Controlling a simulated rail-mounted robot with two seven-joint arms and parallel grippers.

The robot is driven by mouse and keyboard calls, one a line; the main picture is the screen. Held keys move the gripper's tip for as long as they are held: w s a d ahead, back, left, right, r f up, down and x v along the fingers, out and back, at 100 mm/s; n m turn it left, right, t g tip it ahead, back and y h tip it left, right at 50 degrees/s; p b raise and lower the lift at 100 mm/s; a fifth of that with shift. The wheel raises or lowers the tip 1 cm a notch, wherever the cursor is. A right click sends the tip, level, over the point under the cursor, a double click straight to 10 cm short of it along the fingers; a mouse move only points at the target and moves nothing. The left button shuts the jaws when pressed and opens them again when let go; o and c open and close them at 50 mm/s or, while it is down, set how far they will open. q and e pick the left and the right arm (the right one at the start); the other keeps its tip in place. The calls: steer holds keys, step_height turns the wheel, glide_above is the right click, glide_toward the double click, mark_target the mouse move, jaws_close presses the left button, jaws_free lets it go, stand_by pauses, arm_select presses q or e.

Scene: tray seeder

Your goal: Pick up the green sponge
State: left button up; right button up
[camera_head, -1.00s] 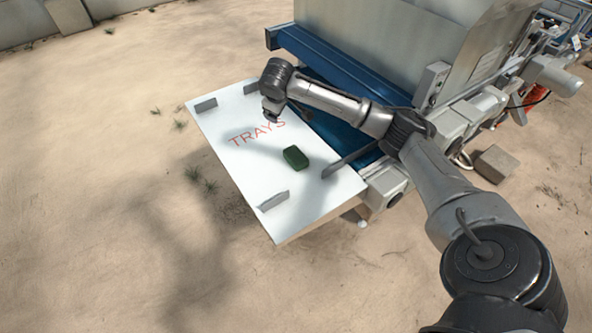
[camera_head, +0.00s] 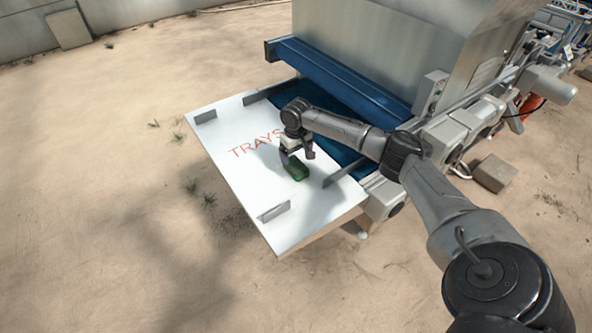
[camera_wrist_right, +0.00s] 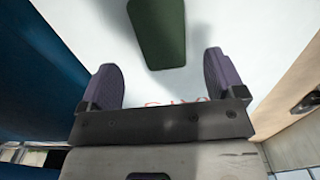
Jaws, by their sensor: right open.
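The green sponge (camera_head: 297,171) lies on the white board marked TRAYS, right of the red lettering. In the right wrist view the sponge (camera_wrist_right: 158,32) is at the top middle, beyond the fingertips and cut off by the frame edge. My right gripper (camera_head: 297,156) is just above and beside the sponge in the head view, pointing down. In the right wrist view its two purple-grey fingers (camera_wrist_right: 165,75) stand wide apart with nothing between them. The gripper partly hides the sponge in the head view. My left gripper is not in view.
The white board (camera_head: 235,190) has upright grey metal tabs, one near its front edge (camera_head: 274,212) and another right of the sponge (camera_head: 343,168). The blue and grey seeder machine (camera_head: 345,75) stands behind it. The board's left and front parts are clear.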

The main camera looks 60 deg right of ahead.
mark_target(296, 165)
steer(key=shift+f, duration=0.75)
step_height(296, 165, down, 4)
steer(key=shift+a+b, duration=0.15)
steer(key=shift+b, duration=0.7)
steer(key=shift+s+f, duration=0.1)
steer(key=shift+f, duration=0.25)
steer(key=shift+c, duration=0.3)
steer(key=shift+c, duration=0.7)
steer(key=c, duration=0.9)
steer(key=shift+o, duration=0.2)
steer(key=shift+r, duration=0.2)
